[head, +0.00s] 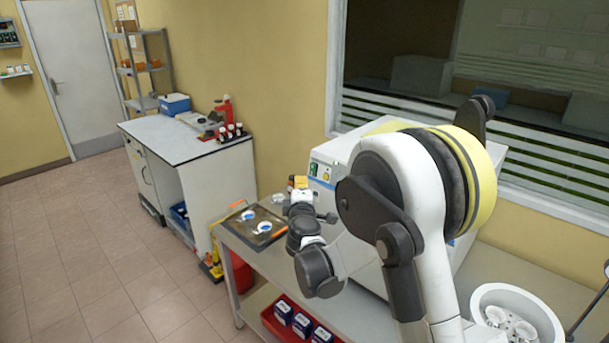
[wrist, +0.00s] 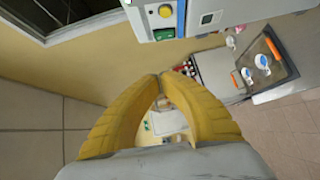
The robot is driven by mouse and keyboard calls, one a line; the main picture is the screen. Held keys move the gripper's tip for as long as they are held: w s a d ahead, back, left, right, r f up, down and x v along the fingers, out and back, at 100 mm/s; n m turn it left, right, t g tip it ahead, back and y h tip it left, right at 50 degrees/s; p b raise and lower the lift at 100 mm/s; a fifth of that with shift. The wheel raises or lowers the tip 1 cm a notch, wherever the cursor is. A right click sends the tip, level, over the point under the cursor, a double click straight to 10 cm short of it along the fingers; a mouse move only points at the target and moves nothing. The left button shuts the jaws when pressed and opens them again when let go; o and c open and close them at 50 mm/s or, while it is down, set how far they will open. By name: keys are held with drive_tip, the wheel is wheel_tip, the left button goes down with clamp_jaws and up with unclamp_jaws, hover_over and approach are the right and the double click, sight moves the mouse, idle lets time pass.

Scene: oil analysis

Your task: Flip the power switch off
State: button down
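A white instrument (head: 345,155) with a blue-edged front stands on the bench. A small green switch-like part (head: 313,168) shows on its front panel; the wrist view shows a green part (wrist: 164,33) too, beside a blue-framed panel (wrist: 165,12). I cannot tell which position the switch is in. My gripper (wrist: 160,76) has yellow fingers whose tips meet, with nothing held between them. The tips are just below the green part in the wrist view, and I cannot tell whether they touch the instrument. In the head view my gripper (head: 300,182) is small, near the instrument's front, partly hidden by my arm.
A dark tray (head: 240,238) with white-and-blue dishes lies on the bench (head: 357,306) left of my arm. A red bin (head: 270,321) with blue boxes is below. A side bench (head: 160,142) stands behind. A white round device (head: 487,293) is at right. Open floor lies left.

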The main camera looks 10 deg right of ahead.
approach(310, 165)
drive_tip(key=w+a, duration=0.3)
drive_tip(key=w, duration=0.1)
drive_tip(key=shift+w+d, duration=1.6)
drive_tip(key=shift+w, duration=0.15)
drive_tip(key=shift+r, duration=0.1)
drive_tip(key=shift+w+d+b, duration=0.3)
drive_tip(key=shift+d+b, duration=0.1)
drive_tip(key=shift+b, duration=0.3)
drive_tip(key=shift+r, duration=0.1)
